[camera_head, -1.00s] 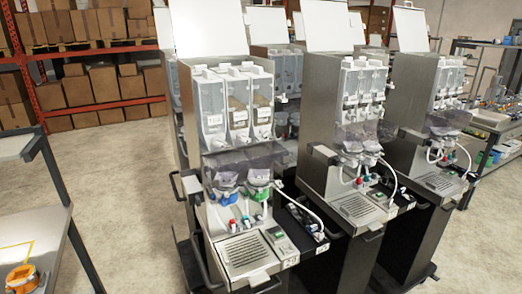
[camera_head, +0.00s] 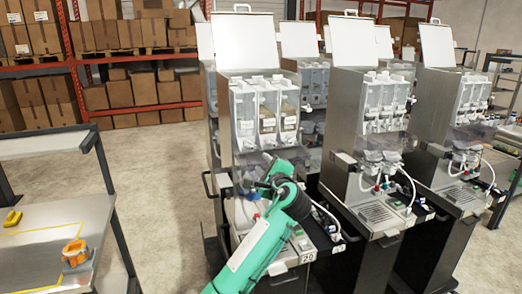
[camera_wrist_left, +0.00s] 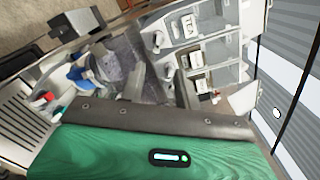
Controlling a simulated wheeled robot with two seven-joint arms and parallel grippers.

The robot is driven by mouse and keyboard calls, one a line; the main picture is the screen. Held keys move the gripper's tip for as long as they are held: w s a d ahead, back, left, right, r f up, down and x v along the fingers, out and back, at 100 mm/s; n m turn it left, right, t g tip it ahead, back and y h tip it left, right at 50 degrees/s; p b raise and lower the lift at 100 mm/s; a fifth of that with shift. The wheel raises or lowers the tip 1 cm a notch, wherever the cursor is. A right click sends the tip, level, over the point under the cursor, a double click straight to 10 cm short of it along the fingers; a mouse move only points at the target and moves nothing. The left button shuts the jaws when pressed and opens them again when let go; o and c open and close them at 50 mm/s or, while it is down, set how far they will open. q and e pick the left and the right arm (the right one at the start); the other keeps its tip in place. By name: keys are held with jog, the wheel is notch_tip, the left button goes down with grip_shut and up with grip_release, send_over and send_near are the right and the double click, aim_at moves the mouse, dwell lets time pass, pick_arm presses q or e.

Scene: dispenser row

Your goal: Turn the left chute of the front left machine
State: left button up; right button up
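The front left machine (camera_head: 225,120) is a grey metal cabinet with an open white lid and clear canisters. My left arm reaches up in front of it. My left gripper (camera_head: 268,170) is at the height of the chutes, below the canisters, and covers much of them. A blue part of the left chute (camera_head: 252,194) shows beside the arm. In the left wrist view, two grey fingers (camera_wrist_left: 160,88) stand apart with nothing seen between them. The blue part (camera_wrist_left: 80,76) and a smoky clear cover (camera_wrist_left: 122,58) lie beyond the fingers. I cannot tell whether they touch. My right gripper is out of view.
Other similar machines (camera_head: 345,130) stand close on the right. A table (camera_head: 60,225) on the left holds an orange ring-shaped item (camera_head: 75,252) and a yellow item (camera_head: 12,219). Racks with cardboard boxes (camera_head: 110,95) are behind. Bare floor lies between table and machine.

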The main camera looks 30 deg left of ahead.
aim_at(250, 147)
pick_arm(q)
jog(key=p+x, duration=0.5)
jog(key=x, duration=0.8)
jog(key=shift+f, duration=0.15)
jog(key=shift+c, duration=0.4)
grip_shut()
